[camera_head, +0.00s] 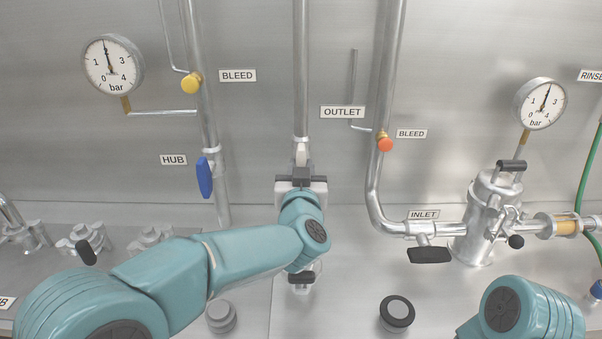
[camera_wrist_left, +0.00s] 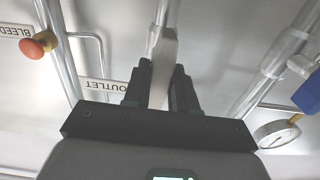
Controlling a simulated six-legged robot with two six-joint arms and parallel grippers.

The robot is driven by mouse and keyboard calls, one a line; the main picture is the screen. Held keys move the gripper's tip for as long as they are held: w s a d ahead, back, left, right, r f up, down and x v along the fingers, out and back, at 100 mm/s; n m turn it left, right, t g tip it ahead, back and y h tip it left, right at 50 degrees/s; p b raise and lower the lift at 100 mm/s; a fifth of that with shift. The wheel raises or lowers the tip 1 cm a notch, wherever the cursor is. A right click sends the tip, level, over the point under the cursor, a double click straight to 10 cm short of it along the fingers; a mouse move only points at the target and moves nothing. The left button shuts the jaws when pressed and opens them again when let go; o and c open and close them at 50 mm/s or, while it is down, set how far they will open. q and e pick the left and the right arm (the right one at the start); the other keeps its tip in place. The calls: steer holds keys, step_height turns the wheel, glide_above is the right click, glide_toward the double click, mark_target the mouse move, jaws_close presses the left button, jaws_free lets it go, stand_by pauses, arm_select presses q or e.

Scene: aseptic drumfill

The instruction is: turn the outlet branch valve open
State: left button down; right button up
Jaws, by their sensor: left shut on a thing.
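The outlet branch valve has a white lever (camera_head: 301,154) on the vertical pipe left of the OUTLET label (camera_head: 342,112). In the left wrist view the white lever (camera_wrist_left: 167,52) stands between the two dark jaws. My left gripper (camera_head: 301,176) is shut on this lever, in front of the pipe. The gripper and arm hide the lower part of the valve in the head view. My right gripper is out of view; only part of its arm shows at the lower right.
A blue HUB valve lever (camera_head: 204,177) is to the left, with a yellow bleed knob (camera_head: 191,83) above it. An orange bleed knob (camera_head: 385,144) sits right of the gripper. The black INLET handle (camera_head: 429,255) is lower right. Two gauges (camera_head: 113,65) (camera_head: 540,104) flank the pipes.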

arm_select(q)
steer(key=shift+d+f, duration=0.1)
steer(key=shift+f, duration=0.05)
stand_by(0.4)
steer(key=c, duration=1)
jaws_free()
steer(key=shift+s, duration=0.15)
steer(key=s+b, duration=0.2)
steer(key=s, duration=1.4)
steer(key=shift+s, duration=0.15)
